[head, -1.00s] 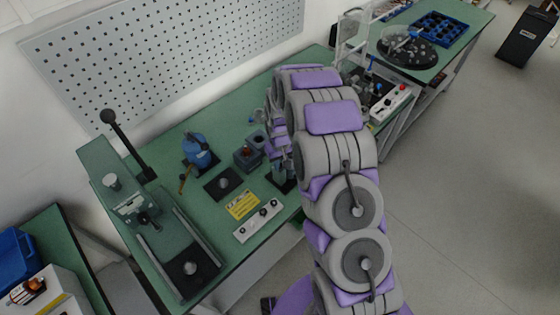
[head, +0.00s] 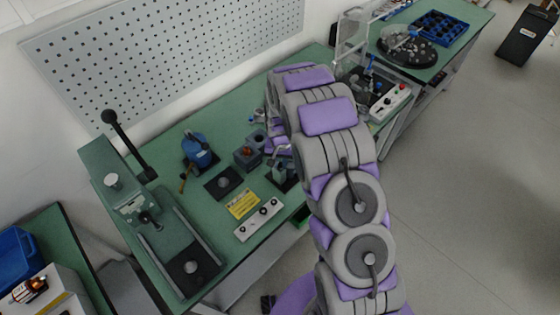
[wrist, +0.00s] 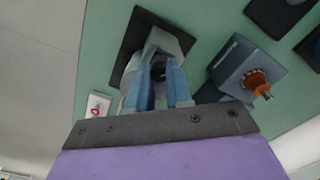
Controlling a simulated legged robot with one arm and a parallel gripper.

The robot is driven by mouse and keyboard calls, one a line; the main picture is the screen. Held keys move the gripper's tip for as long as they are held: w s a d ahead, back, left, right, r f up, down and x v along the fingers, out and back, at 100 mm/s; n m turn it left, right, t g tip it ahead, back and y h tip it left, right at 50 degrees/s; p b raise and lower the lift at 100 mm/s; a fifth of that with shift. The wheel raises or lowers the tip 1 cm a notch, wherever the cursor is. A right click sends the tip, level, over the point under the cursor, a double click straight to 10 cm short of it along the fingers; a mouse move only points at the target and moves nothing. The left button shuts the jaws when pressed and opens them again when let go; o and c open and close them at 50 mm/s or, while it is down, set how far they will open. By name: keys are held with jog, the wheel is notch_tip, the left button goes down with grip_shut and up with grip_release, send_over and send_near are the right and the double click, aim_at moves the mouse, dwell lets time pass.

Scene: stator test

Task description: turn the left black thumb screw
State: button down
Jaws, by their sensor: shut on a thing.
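In the wrist view, the blue fingers of my gripper (wrist: 160,88) stand on either side of a small black thumb screw (wrist: 158,71) and are shut on it. The screw is on a grey fixture (wrist: 168,42) that stands on a black base plate (wrist: 131,40) on the green bench. The fingers hide part of the screw and the fixture. In the head view, my gripper (head: 277,147) is at the fixture, partly hidden by my arm. The screw itself cannot be made out there.
A grey block with an orange-brown knob (wrist: 257,79) stands close to the right of my gripper in the wrist view. In the head view, a blue device (head: 197,150), a black pad (head: 222,184), a white control strip (head: 258,220) and a green press (head: 130,200) stand to the left.

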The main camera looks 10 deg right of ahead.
aim_at(280, 164)
dwell(0.3)
jog(key=c, duration=1)
grip_release()
jog(key=shift+r, duration=0.1)
notch_tip(280, 164, up, 17)
jog(key=shift+r+p, duration=0.1)
jog(key=shift+p, duration=0.25)
jog(key=s+d+r+b, duration=0.1)
jog(key=s+r, duration=0.2)
jog(key=s, duration=0.3)
jog(key=s+d+r+n+b, duration=0.1)
jog(key=s+r, duration=0.1)
jog(key=s, duration=0.4)
jog(key=s+d+r+b, duration=0.1)
jog(key=s+d+r, duration=0.15)
jog(key=s, duration=0.35)
jog(key=s+b, duration=0.1)
jog(key=s, duration=0.6)
jog(key=s+n+g+b, duration=0.1)
jog(key=s, duration=0.6)
jog(key=s+f+n+b, duration=0.1)
jog(key=s, duration=0.7)
jog(key=shift+d+g+b, duration=0.2)
jog(key=shift+g+b, duration=0.1)
jog(key=shift+g, duration=0.1)
